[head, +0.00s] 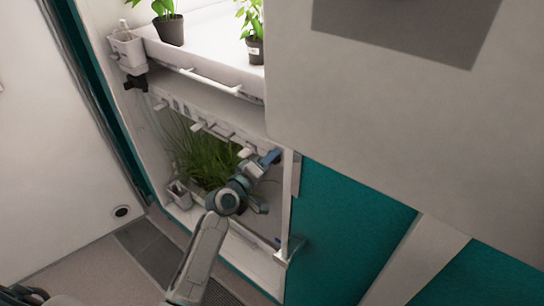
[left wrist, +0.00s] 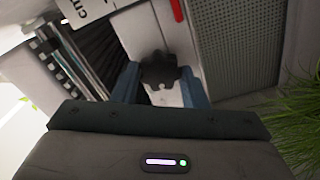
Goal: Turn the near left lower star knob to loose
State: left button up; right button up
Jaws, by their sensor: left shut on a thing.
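The black star knob (left wrist: 160,70) shows in the left wrist view, on a pale upright strip between my two blue fingers. My left gripper (left wrist: 160,82) is shut on it, with one finger on each side. In the head view my left gripper (head: 267,161) is at the right side of the lower chamber opening, and I cannot make out the knob there. The knob's loose or tight state cannot be read. My right gripper is not in view.
Green grass-like plants (head: 205,155) stand in the lower chamber, left of my left gripper. A white shelf (head: 205,80) above carries potted plants (head: 169,29). Several pale pegs line the edge below it. A large grey panel (head: 400,110) fills the upper right.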

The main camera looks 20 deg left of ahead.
pick_arm(q)
jog(key=shift+f+n+p, duration=0.1)
jog(key=shift+n+p, duration=0.3)
jog(key=shift+n, duration=0.7)
jog(key=o, duration=0.9)
jog(key=shift+o, duration=0.3)
jog(key=shift+s+a, duration=0.1)
jog(key=shift+s, duration=0.1)
jog(key=b+v, duration=0.2)
jog(key=v, duration=0.8)
jog(key=shift+s, duration=0.35)
